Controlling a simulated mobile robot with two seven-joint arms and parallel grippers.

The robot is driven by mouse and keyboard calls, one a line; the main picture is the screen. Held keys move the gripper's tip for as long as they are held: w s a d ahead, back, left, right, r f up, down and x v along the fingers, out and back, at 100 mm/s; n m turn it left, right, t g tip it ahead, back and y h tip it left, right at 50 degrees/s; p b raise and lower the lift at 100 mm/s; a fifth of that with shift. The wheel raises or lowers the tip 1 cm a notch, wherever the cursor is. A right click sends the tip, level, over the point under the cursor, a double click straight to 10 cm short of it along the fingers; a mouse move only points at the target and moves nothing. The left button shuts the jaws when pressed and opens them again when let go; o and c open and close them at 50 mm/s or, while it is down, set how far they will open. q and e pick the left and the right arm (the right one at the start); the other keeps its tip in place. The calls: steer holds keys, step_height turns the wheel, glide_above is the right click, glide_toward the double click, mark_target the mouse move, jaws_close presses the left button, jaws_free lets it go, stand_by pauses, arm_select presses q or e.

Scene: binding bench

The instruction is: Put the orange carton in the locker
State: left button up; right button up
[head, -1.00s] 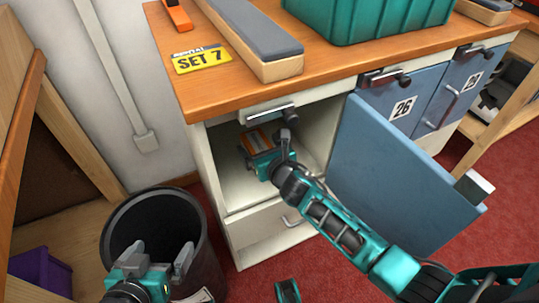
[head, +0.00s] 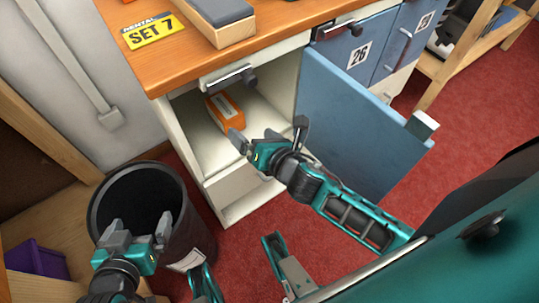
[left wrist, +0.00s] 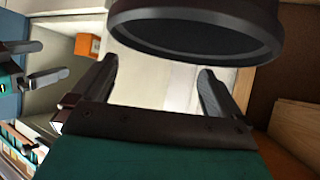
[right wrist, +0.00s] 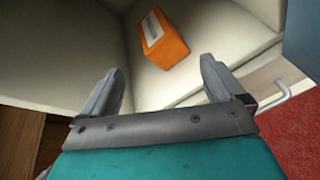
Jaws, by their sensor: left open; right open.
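The orange carton (head: 226,110) lies on the floor of the open locker (head: 207,152), inside its left part. It also shows in the right wrist view (right wrist: 165,42), ahead of the fingers, and in the left wrist view (left wrist: 87,46). My right gripper (head: 270,135) is open and empty at the locker's front opening, apart from the carton. The locker's blue door (head: 355,135) stands swung open to the right. My left gripper (head: 140,231) is open and empty over the front of the black bin.
The black bin (head: 103,205) stands left of the locker. Closed locker 26 (head: 362,45) is to the right. The wooden bench top (head: 112,18) above bears a yellow SET 7 sign (head: 153,29) and a grey-topped block (head: 235,42). A purple box (head: 38,258) is at far left.

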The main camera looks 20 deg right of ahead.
steer(key=s+m+g, duration=0.1)
steer(key=s+m, duration=0.4)
steer(key=m, duration=0.9)
steer(key=s+m+g, duration=0.2)
steer(key=s+m, duration=0.3)
steer(key=m, duration=1)
steer(key=shift+d+y, duration=0.2)
steer(key=shift+y, duration=0.1)
steer(key=shift+s+f, duration=0.1)
arm_select(q)
steer(key=s+a+r+p, duration=0.1)
steer(key=a+r+p, duration=0.2)
steer(key=r+p, duration=0.9)
steer(key=p, duration=0.4)
steer(key=shift+s+a+y, duration=0.15)
steer(key=shift+s+y, duration=0.1)
steer(key=shift+y, duration=0.15)
arm_select(e)
steer(key=s+d+r, duration=0.1)
steer(key=d+r, duration=0.2)
steer(key=r, duration=0.9)
steer(key=shift+s+d+h, duration=0.15)
steer(key=shift+s+h, duration=0.1)
steer(key=shift+h, duration=0.15)
arm_select(q)
steer(key=shift+f, duration=0.1)
arm_select(e)
steer(key=shift+f, duration=0.1)
